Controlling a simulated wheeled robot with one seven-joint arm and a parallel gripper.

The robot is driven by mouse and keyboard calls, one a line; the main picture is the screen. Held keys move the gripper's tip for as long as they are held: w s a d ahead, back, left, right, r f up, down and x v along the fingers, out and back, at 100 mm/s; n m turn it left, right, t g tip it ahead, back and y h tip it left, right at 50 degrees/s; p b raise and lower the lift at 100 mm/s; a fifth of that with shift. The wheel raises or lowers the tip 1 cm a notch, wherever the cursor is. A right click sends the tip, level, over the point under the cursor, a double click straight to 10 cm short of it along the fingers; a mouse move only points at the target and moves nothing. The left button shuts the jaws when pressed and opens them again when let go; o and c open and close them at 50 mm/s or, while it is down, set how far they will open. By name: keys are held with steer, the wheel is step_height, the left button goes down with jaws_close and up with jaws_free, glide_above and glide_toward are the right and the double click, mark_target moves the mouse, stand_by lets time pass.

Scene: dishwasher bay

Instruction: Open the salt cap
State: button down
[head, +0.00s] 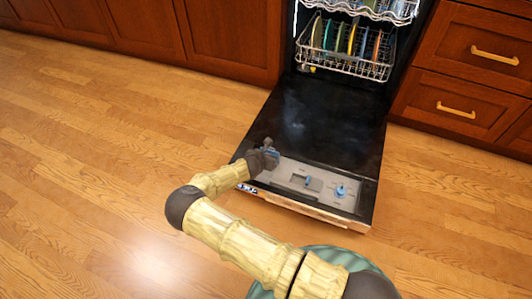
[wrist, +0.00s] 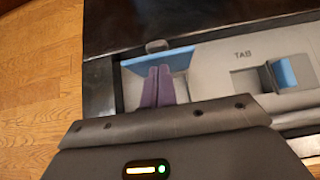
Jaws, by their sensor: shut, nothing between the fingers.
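The grey dispenser panel (head: 290,174) lies in the lowered dishwasher door. At its left end a blue flap with a small grey tab (wrist: 157,46) stands tilted up in the wrist view (wrist: 180,58); it looks like the salt cap, but no label shows on it. My gripper (head: 266,154) is at this end of the panel. Its purple fingers (wrist: 158,72) are shut and empty, with their tips in front of the flap, over the pale recess. Whether they touch the flap I cannot tell. My gripper partly hides the flap in the head view.
A blue slider (wrist: 283,73) sits by the TAB compartment, right of my fingers. A round blue knob (head: 341,191) is further right on the panel. The lower rack (head: 345,62) with plates is inside the dishwasher. The wooden floor (head: 90,150) at left is clear.

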steer(key=shift+w+d+r+g+y+p, duration=0.2)
steer(key=shift+w+g+p, duration=0.25)
steer(key=shift+p, duration=0.65)
steer(key=shift+w+d+r+g+y+p, duration=0.2)
steer(key=shift+w+p, duration=0.4)
steer(key=shift+p, duration=0.5)
steer(key=shift+a, duration=0.1)
steer(key=p+v, duration=0.6)
steer(key=v, duration=0.7)
steer(key=shift+s+a+f+p, duration=0.25)
steer(key=shift+f+p, duration=0.1)
steer(key=shift+p, duration=0.05)
